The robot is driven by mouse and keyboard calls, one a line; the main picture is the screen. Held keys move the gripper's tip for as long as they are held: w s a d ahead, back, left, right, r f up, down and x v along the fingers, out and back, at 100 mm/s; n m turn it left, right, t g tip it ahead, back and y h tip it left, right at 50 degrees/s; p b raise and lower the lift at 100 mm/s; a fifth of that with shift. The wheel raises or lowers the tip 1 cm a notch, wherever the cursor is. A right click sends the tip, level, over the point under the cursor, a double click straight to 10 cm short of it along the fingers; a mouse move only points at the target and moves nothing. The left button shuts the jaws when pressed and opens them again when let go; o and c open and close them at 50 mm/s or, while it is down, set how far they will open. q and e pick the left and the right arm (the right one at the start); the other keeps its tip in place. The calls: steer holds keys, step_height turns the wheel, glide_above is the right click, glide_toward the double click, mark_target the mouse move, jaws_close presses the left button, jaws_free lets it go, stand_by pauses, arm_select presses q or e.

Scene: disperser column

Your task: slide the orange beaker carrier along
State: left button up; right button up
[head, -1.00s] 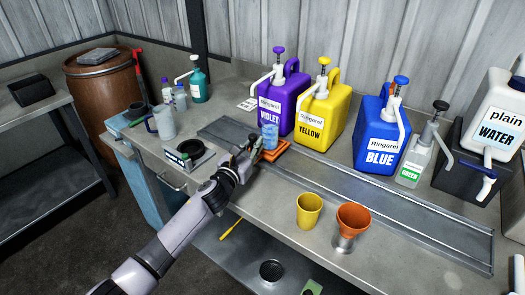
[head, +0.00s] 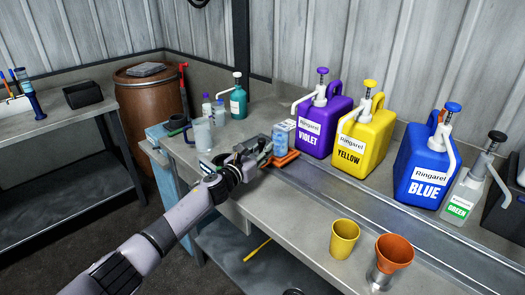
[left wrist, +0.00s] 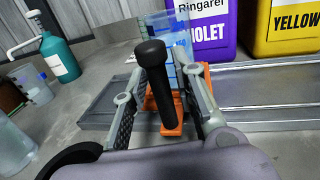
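The orange beaker carrier (head: 283,161) sits on the metal track on the bench, left of the violet container. It holds a clear bluish beaker (head: 284,134). In the left wrist view, the carrier's orange base (left wrist: 172,129) shows below its upright black handle (left wrist: 152,75), with the beaker (left wrist: 178,48) behind. My left gripper (head: 262,153) reaches in from the left at the carrier. My right gripper is in neither view.
The violet (head: 323,126), yellow (head: 366,130) and blue (head: 422,167) pump containers stand behind the track (head: 340,197). A clear mug (head: 201,134) and teal bottle (head: 238,101) are at left.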

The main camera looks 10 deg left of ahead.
arm_select(q)
steer(key=shift+o, duration=0.8)
steer(key=v, duration=1.2)
